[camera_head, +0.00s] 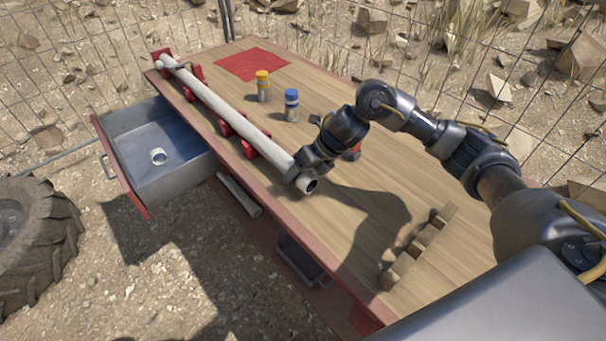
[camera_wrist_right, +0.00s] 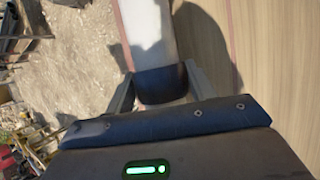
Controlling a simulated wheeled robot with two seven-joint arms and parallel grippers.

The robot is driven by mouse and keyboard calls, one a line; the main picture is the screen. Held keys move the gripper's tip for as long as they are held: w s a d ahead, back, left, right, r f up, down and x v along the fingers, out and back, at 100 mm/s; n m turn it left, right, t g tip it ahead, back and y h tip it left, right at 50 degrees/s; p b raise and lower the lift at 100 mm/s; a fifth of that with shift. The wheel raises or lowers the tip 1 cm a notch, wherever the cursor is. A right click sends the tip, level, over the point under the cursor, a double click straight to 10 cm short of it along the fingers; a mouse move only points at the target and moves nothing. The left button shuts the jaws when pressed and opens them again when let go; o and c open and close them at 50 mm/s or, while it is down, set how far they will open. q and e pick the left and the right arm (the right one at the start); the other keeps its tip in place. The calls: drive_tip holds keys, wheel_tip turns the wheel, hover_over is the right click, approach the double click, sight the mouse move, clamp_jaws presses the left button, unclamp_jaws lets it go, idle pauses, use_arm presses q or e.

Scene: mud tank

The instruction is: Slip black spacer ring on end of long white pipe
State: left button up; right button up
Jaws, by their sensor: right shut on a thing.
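The long white pipe (camera_head: 222,107) lies in red supports along the left side of the wooden table, its near end open toward me. My right gripper (camera_head: 299,177) is at that near end. In the wrist view, its two fingers (camera_wrist_right: 158,90) are shut on the black spacer ring (camera_wrist_right: 160,82). The ring appears to sit around the white pipe (camera_wrist_right: 147,30) close to its end. My left gripper is not in view.
A notched wooden rack (camera_head: 417,247) stands at the near right of the table. Yellow-capped (camera_head: 263,86) and blue-capped (camera_head: 291,104) bottles stand near a red mat (camera_head: 250,63). An open drawer (camera_head: 127,170) at left holds a small white ring (camera_head: 158,156).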

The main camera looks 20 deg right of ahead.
drive_tip(key=shift+w+a+b, duration=0.3)
drive_tip(key=shift+w+b, duration=0.1)
drive_tip(key=shift+w, duration=0.45)
drive_tip(key=o, duration=0.9)
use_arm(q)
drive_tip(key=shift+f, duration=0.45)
use_arm(e)
drive_tip(key=v, duration=0.4)
drive_tip(key=shift+d+r, duration=0.2)
drive_tip(key=shift+r, duration=0.15)
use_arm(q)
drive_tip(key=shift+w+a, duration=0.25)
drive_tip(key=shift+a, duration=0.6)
use_arm(e)
drive_tip(key=shift+v, duration=3.05)
